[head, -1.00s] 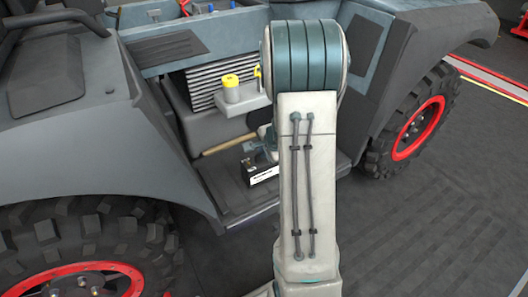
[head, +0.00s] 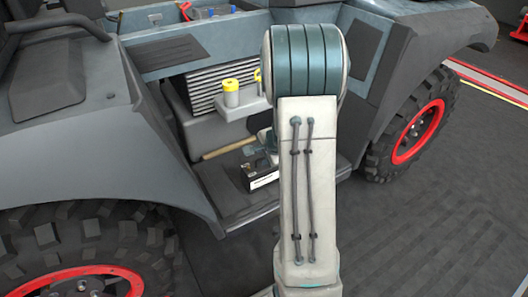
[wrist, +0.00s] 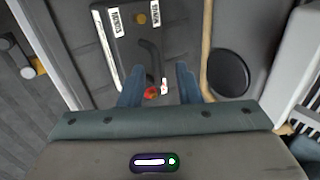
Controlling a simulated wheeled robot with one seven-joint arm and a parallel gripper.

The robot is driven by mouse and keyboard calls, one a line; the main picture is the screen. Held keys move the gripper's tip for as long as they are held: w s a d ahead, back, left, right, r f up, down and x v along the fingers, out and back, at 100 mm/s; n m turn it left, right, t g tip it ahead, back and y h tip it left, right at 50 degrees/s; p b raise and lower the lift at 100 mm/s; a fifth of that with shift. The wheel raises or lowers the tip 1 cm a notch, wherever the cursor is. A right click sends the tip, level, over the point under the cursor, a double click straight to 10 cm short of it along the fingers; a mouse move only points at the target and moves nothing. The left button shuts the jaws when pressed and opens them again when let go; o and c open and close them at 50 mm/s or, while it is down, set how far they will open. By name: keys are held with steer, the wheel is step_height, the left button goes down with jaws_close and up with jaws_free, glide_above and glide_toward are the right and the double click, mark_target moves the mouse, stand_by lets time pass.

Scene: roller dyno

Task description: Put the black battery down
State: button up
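The black battery (wrist: 118,45) has white labels, a dark strap handle on top and a red terminal cap. In the head view the battery (head: 250,176) sits upright on the dark ledge (head: 240,213) in the vehicle's open side bay, partly hidden by my arm. In the wrist view my gripper (wrist: 159,72) is over the top of the battery. Its two blue fingers stand apart on either side of the handle, with visible gaps to it. My gripper is mostly hidden behind my arm in the head view.
A wooden handle (wrist: 207,45) lies beside the battery, near a round dark disc (wrist: 229,73). A yellow-topped canister (head: 231,94) stands on a light grey shelf (head: 238,111) above the ledge. Big tyres (head: 95,240) flank the bay.

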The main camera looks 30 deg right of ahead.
steer(key=p+v, duration=0.5)
steer(key=v, duration=0.7)
steer(key=s+a+r+n+g+y, duration=0.1)
steer(key=s+a+r+n+y, duration=0.15)
steer(key=a+n, duration=0.45)
steer(key=s+a+r+n+g+y, duration=0.1)
steer(key=s+a+r+n+g, duration=0.2)
steer(key=a, duration=0.7)
steer(key=s+a+r+n+g+h, duration=0.1)
steer(key=s+a+n+h, duration=0.1)
steer(key=s+n, duration=0.6)
steer(key=s+h, duration=0.1)
steer(key=s, duration=0.2)
steer(key=shift+s+a+r+g+h, duration=0.2)
steer(key=shift+s+r+g+h, duration=0.05)
steer(key=shift+s+g+h, duration=0.1)
step_height(320, 180, up, 34)
steer(key=t+p, duration=0.1)
steer(key=p, duration=2.9)
steer(key=shift+r+t, duration=0.25)
steer(key=shift+t, duration=0.1)
